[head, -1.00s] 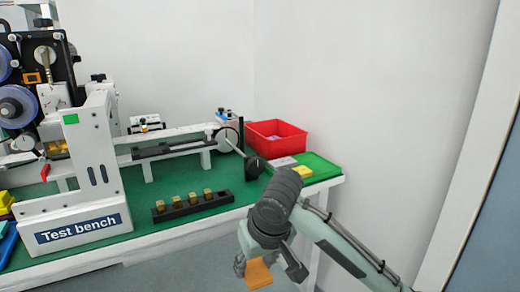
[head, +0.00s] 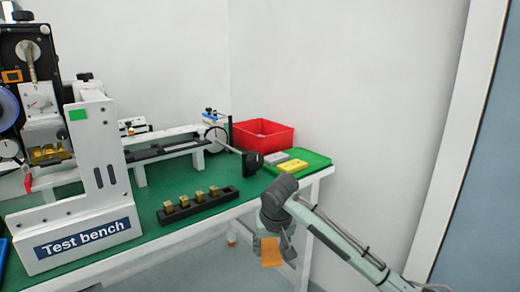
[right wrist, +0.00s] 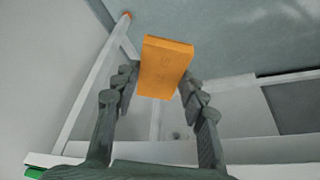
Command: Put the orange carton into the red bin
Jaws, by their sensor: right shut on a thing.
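My right gripper (head: 271,247) is shut on the orange carton (head: 271,253) and holds it in the air in front of the bench's right end, below the level of its top. In the right wrist view the carton (right wrist: 165,66) sits between the two fingers of the gripper (right wrist: 158,82). The red bin (head: 263,135) stands at the back right of the bench, against the wall. It is open at the top, and its floor is mostly hidden. My left gripper is not in view.
A green tray (head: 318,160) with a yellow block (head: 292,167) and a grey block (head: 276,158) lies in front of the bin. A black round-ended part (head: 251,163) stands left of it. A black rack (head: 198,206) holds several brass pieces. The white test bench machine (head: 88,190) fills the left.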

